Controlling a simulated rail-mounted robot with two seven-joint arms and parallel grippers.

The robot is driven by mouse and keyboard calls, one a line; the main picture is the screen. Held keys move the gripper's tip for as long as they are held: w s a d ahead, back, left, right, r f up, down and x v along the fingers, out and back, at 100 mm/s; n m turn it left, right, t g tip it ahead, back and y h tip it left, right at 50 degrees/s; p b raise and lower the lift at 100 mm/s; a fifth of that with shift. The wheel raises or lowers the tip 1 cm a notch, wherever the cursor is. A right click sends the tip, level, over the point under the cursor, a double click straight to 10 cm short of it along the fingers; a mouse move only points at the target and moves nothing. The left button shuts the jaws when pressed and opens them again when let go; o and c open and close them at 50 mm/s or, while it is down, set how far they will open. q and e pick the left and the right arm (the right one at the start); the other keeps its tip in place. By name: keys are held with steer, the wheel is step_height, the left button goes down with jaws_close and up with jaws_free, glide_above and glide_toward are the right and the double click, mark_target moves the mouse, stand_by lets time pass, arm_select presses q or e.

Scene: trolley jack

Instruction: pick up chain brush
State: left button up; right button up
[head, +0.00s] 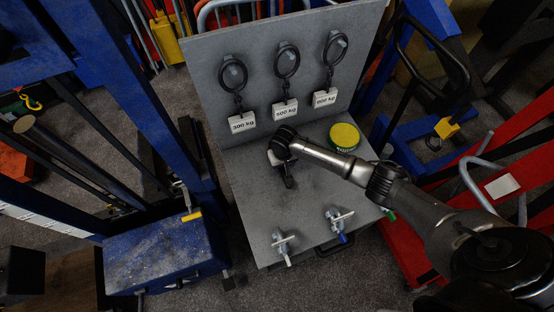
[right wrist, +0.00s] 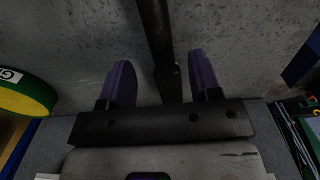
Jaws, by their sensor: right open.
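The chain brush looks to be the dark, narrow object (head: 289,182) on the grey metal bench top. It is partly hidden under my right gripper in the head view. In the right wrist view a black bar, likely its handle (right wrist: 158,40), runs down between the two purple fingers. My right gripper (head: 282,161) points down over the bench top. In the right wrist view the gripper (right wrist: 162,78) is open, with a finger on each side of the bar and visible gaps. My left gripper is not in view.
A yellow-topped green round tin (head: 345,136) stands right of my right gripper. Clamps with blue (head: 341,223) and clear (head: 281,246) handles sit at the bench's front edge. Several weight tags hang on the upright back panel (head: 210,75). Blue machinery (head: 160,255) stands left.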

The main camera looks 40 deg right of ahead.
mark_target(282, 168)
step_height(282, 168, down, 4)
steer(key=shift+a+r, duration=0.1)
steer(key=shift+a, duration=0.05)
steer(key=shift+f, duration=0.2)
steer(key=shift+c, duration=0.2)
steer(key=c, duration=0.6)
jaws_close()
steer(key=shift+r, duration=0.1)
